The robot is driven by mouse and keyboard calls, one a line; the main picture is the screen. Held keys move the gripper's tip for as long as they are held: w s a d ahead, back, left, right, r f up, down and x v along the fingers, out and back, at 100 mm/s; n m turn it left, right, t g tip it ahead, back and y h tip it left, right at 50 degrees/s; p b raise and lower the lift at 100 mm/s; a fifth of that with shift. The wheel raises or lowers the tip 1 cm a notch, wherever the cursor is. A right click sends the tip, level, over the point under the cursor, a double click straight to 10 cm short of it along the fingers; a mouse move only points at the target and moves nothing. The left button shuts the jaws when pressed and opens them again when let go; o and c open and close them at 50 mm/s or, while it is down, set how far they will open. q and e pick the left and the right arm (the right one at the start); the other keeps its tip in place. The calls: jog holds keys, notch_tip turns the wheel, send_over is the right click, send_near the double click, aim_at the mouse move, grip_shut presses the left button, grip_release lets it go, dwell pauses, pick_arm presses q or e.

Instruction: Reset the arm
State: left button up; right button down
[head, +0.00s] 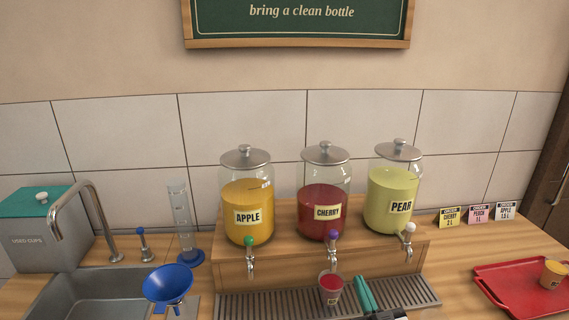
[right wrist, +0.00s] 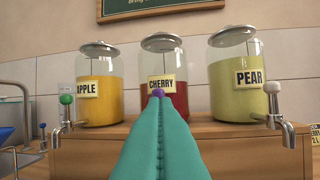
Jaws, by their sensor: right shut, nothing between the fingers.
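My right gripper (head: 366,293) is low in front of the drip tray's right part in the head view. Its teal fingers are shut with nothing between them. In the right wrist view the shut fingers (right wrist: 159,105) point toward the cherry jar (right wrist: 181,97) and cover its tap, apart from the purple knob. A cup of red liquid (head: 330,287) stands on the drip tray (head: 250,304) below the cherry tap (head: 333,244), just left of my right gripper. My left gripper is not in view.
The apple jar (head: 247,212) and pear jar (head: 392,201) flank the cherry jar on a wooden stand (head: 300,267). A red tray (head: 500,285) with a yellow cup (head: 553,274) lies at right. The sink (head: 90,295), faucet (head: 96,215) and blue funnel (head: 167,285) are at left.

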jog(key=s+f+g, duration=0.2)
jog(key=f, duration=0.1)
jog(key=s+f+g+h, duration=0.1)
jog(key=s+f+g, duration=0.2)
jog(key=f, duration=0.1)
jog(key=s+f+g, duration=0.2)
jog(key=f+g, duration=0.1)
jog(key=shift+s+d+f+h, duration=0.1)
jog(key=shift+s+f+h, duration=0.2)
jog(key=shift+s+f, duration=0.05)
jog(key=s+d+f+n+g+h, duration=0.1)
jog(key=s+f+g, duration=0.35)
jog(key=s, duration=0.45)
jog(key=s+f+g, duration=0.3)
jog(key=s+g, duration=0.2)
jog(key=s, duration=0.4)
notch_tip(320, 180, down, 25)
jog(key=s+g+b, duration=0.1)
jog(key=g, duration=0.1)
jog(key=s+d+f+b, duration=0.1)
jog(key=s+d+f, duration=0.2)
jog(key=s+f, duration=1.4)
jog(key=shift+f+g, duration=0.35)
jog(key=shift+f, duration=0.15)
